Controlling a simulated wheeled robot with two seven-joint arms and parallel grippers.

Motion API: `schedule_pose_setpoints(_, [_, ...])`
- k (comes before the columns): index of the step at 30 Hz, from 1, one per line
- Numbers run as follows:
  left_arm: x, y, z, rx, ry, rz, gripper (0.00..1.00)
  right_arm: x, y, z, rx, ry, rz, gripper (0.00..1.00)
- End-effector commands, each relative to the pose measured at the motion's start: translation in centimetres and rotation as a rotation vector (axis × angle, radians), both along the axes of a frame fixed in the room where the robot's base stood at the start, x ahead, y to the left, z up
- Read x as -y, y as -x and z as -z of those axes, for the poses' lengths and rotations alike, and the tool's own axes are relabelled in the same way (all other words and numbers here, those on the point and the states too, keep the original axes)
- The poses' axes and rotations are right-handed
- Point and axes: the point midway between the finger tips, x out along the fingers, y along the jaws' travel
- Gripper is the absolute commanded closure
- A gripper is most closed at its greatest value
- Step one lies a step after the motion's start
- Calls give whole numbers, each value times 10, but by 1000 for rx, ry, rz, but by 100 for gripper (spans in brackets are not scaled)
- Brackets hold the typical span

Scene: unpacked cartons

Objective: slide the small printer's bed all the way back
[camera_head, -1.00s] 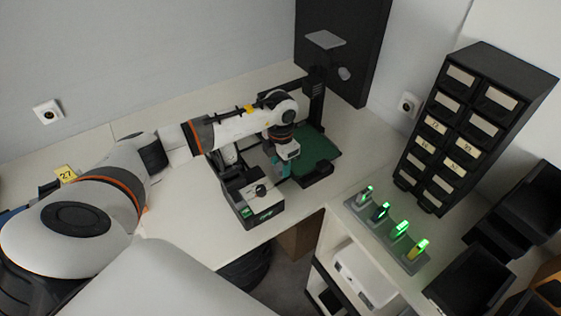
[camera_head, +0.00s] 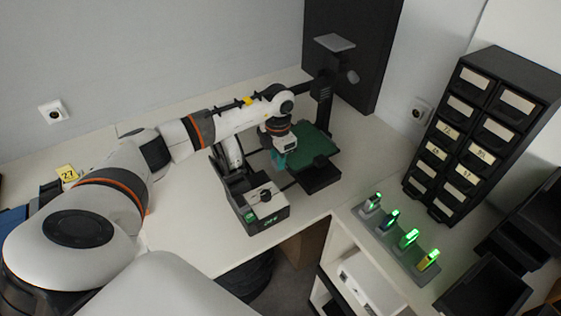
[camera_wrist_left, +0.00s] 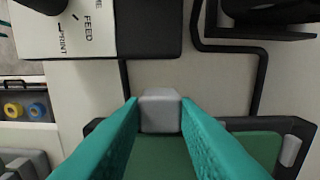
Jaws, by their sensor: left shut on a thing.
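The small printer (camera_head: 262,208) stands on the white worktop, with a white and black front box carrying a knob. Its green bed (camera_head: 316,142) lies beside the box, on dark rails. My left gripper (camera_head: 279,160) reaches over the printer from the left, at the bed's near-left edge. In the left wrist view its teal fingers (camera_wrist_left: 159,118) are shut on a small grey block (camera_wrist_left: 160,108) at the edge of the green bed (camera_wrist_left: 160,158). The printer's box with "FEED" and "PRINT" marks (camera_wrist_left: 88,28) shows at the top left. My right gripper is not in view.
A dark post with a grey plate (camera_head: 334,42) rises behind the bed, near a dark upright panel (camera_head: 352,50). A black drawer cabinet (camera_head: 475,135) stands at the right. A strip with glowing green devices (camera_head: 400,236) lies in front. Bare worktop (camera_head: 185,222) lies left of the printer.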

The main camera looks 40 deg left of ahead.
Motion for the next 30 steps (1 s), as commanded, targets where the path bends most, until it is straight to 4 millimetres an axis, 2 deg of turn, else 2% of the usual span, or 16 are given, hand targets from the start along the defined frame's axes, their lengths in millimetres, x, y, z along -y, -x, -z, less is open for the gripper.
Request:
schedule_pose_setpoints(1, [1, 0, -1, 2, 3, 0, 70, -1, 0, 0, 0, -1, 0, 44])
schedule_pose_setpoints(4, [2, 0, 0, 1, 4, 0, 53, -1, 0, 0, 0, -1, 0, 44])
schedule_pose_setpoints(5, [2, 0, 0, 1, 4, 1, 51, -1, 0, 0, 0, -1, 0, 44])
schedule_pose_setpoints(13, [2, 0, 0, 0, 2, 1, 51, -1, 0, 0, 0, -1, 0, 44])
schedule_pose_setpoints(17, [1, 0, -9, 1, 2, 1, 51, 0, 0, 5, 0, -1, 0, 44])
schedule_pose_setpoints(20, [2, -1, -24, 5, 2, 3, 51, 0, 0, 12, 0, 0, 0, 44])
schedule_pose_setpoints(30, [2, 0, -95, 4, 3, 1, 51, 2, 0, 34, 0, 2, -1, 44])
